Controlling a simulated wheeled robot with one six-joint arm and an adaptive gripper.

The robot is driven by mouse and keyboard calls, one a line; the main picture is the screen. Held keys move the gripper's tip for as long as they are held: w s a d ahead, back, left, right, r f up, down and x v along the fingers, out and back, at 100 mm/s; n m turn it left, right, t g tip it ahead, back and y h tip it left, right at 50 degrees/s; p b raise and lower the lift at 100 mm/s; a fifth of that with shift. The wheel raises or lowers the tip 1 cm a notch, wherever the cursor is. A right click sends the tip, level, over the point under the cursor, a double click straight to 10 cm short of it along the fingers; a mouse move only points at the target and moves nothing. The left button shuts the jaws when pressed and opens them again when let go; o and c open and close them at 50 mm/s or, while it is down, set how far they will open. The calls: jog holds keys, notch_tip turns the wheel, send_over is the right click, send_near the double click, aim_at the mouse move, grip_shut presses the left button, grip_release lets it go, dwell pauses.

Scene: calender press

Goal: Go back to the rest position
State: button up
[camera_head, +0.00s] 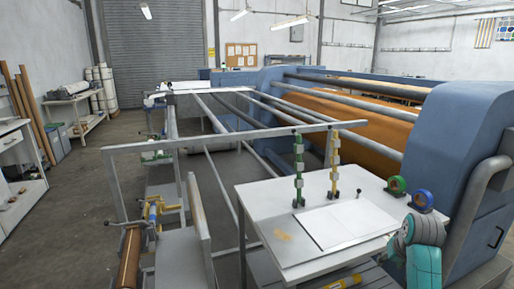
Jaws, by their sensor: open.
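I cannot make out my gripper or its fingertips in the head camera view. The rest position has no visible mark here. The blue calender press (462,110) fills the right and middle, with a wide orange-brown roll (345,125) and long grey bars running away from me. A white table (262,205) stands in front of the press at the lower right. A flat white sheet or panel (345,222) with a small dark knob lies on it.
Green (298,170) and yellow (334,165) upright pieces stand at the table's back edge. A grey rail frame (115,185) crosses the front left. Open floor (80,225) lies left.

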jog(key=s+a+f+t, duration=0.2)
jog(key=s+a+f, duration=0.5)
jog(key=f, duration=0.4)
jog(key=s+a+f+t, duration=0.1)
jog(key=s+a+f, duration=0.4)
jog(key=s+f, duration=0.55)
jog(key=s+a+f+n+t, duration=0.1)
jog(key=s+a, duration=0.2)
jog(key=s, duration=0.4)
jog(key=s+a+f+t, duration=0.1)
jog(key=s+a+t, duration=0.1)
jog(key=s, duration=0.6)
jog(key=s+a+r+t, duration=0.1)
jog(key=s+a+r, duration=0.1)
jog(key=s+r, duration=0.6)
jog(key=s+a+r+n+t+y, duration=0.1)
jog(key=s+a+r+t, duration=0.1)
jog(key=s+r, duration=0.7)
jog(key=s, duration=0.6)
jog(key=shift+s+a+r+n+t, duration=0.2)
jog(key=shift+s+a+n+t, duration=0.05)
jog(key=shift+a+n+t, duration=0.05)
